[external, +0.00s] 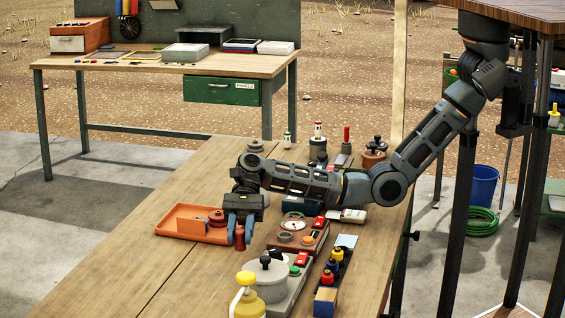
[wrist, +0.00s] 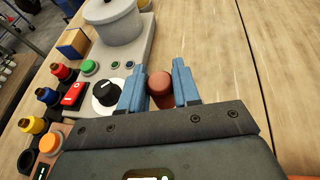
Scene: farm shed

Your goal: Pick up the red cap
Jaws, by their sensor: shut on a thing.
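The red cap (wrist: 160,92) is a dull brownish-red rounded piece in the wrist view, between the two blue fingers of my gripper (wrist: 160,75). The fingers are shut on its two sides. In the external view my gripper (external: 241,226) points down over the wooden table, and the red cap (external: 240,240) shows at its fingertips. The fingers hide part of it. I cannot tell whether its lower end touches the table.
An orange tray (external: 178,224) with a dark red round piece lies left of my gripper. A red-brown box (external: 316,240), a grey pot (external: 268,281) and a yellow bottle (external: 248,303) stand to the right and front. The table's left front is clear.

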